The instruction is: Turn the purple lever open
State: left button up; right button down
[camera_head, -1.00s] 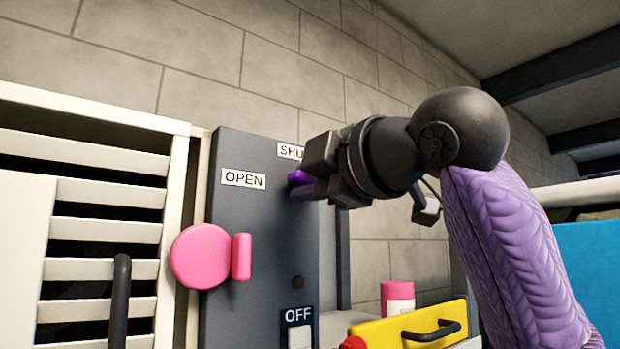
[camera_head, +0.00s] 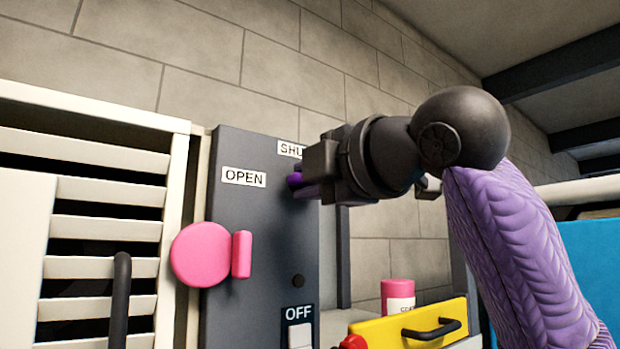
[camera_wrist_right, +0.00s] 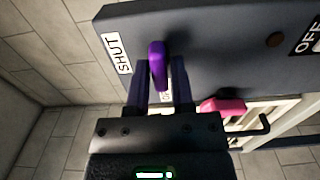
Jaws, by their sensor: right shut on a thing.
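The purple lever (camera_head: 294,180) sits on the upper part of a dark grey panel (camera_head: 262,228). The SHUT label (camera_head: 290,149) is above it and the OPEN label (camera_head: 244,177) is to its left. My right gripper (camera_head: 308,186) reaches in from the right and hides most of the lever. In the right wrist view the lever (camera_wrist_right: 157,66) stands between the two fingers of the gripper (camera_wrist_right: 160,80), which is shut on it. The lever's end by the SHUT label shows there. My left gripper is not in view.
A white louvred door (camera_head: 110,232) with a dark handle is at left. Below right are an OFF switch (camera_head: 299,335), a yellow box (camera_head: 420,322) and a pink can (camera_head: 397,294).

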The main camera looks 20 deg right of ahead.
jog(key=c, duration=0.6)
grip_release()
jog(key=shift+s, duration=0.1)
jog(key=b+v, duration=0.4)
jog(key=v, duration=0.5)
jog(key=shift+s+d, duration=0.1)
jog(key=shift+s, duration=0.25)
